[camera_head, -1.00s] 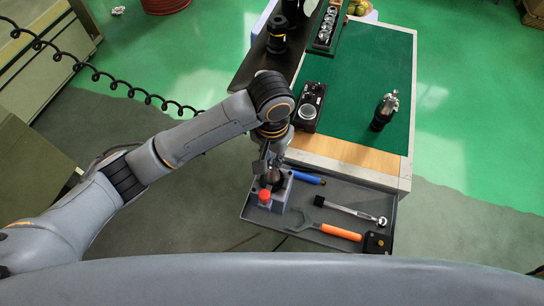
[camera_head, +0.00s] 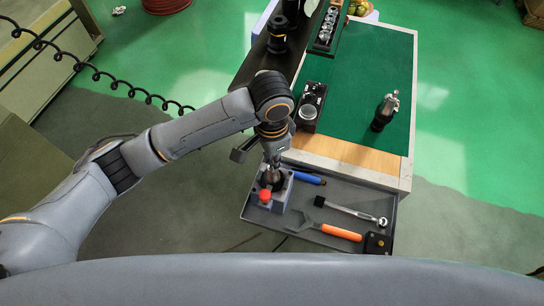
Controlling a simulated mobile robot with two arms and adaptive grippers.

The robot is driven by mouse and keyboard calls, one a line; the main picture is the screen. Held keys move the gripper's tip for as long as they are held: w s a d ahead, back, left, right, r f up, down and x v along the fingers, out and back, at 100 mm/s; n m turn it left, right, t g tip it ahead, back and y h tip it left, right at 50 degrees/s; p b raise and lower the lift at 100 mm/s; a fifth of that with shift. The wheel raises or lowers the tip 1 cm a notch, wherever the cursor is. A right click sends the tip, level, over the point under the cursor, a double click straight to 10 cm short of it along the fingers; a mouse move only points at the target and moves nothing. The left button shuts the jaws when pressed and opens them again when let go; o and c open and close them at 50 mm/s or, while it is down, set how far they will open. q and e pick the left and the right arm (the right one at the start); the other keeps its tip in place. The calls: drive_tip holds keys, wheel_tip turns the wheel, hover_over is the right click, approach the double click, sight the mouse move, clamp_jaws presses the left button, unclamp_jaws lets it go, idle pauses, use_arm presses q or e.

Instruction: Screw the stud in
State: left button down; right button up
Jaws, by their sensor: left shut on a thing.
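A grey fixture block (camera_head: 280,201) with a red knob (camera_head: 265,196) stands at the left end of the pull-out tray. A dark, round tool holder (camera_head: 271,181) sits in it. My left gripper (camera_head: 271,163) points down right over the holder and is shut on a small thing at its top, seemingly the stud. The fingers and wrist hide the stud, so I cannot tell its depth in the holder. My right gripper is not in view.
The grey tray (camera_head: 325,190) also holds a blue-handled tool (camera_head: 308,178), a ratchet (camera_head: 350,212), an orange-handled wrench (camera_head: 340,232) and a black square item (camera_head: 378,243). On the green mat (camera_head: 360,70) stand another tool holder (camera_head: 384,112) and a black device (camera_head: 310,106).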

use_arm(q)
drive_tip(key=m, duration=0.5)
drive_tip(key=shift+m, duration=0.4)
drive_tip(key=m, duration=0.6)
drive_tip(key=c, duration=1.3)
unclamp_jaws()
drive_tip(key=shift+o, duration=0.2)
